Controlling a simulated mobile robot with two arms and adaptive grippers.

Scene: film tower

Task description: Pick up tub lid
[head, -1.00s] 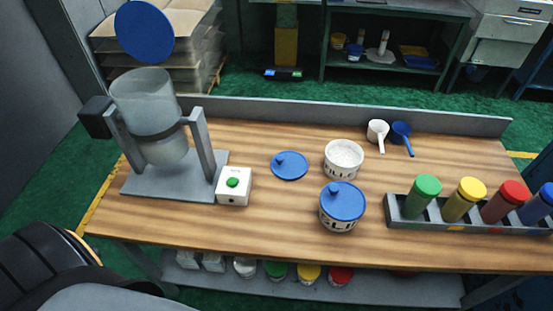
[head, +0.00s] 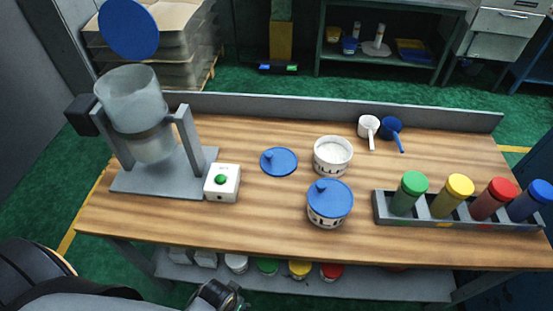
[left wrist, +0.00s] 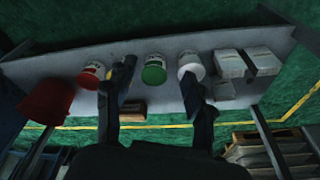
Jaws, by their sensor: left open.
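A round blue lid with a small knob (head: 283,163) lies flat on the wooden table, left of an open white tub (head: 332,156) filled with white granules. A second blue knobbed lid (head: 334,200) sits on top of a white tub with dark lettering (head: 328,217), nearer the front edge. Part of my left arm shows at the bottom of the head view, below the table's front edge and away from both lids. My left gripper (left wrist: 158,78) is open and empty in the left wrist view, facing the lower shelf. My right gripper is not in view.
A grey stand with a clear hopper (head: 140,120) and a white box with a green button (head: 222,182) are at left. A rack of coloured bottles (head: 455,215) is at right. Two scoops (head: 391,128) lie at the back. The lower shelf (left wrist: 215,45) holds several tubs.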

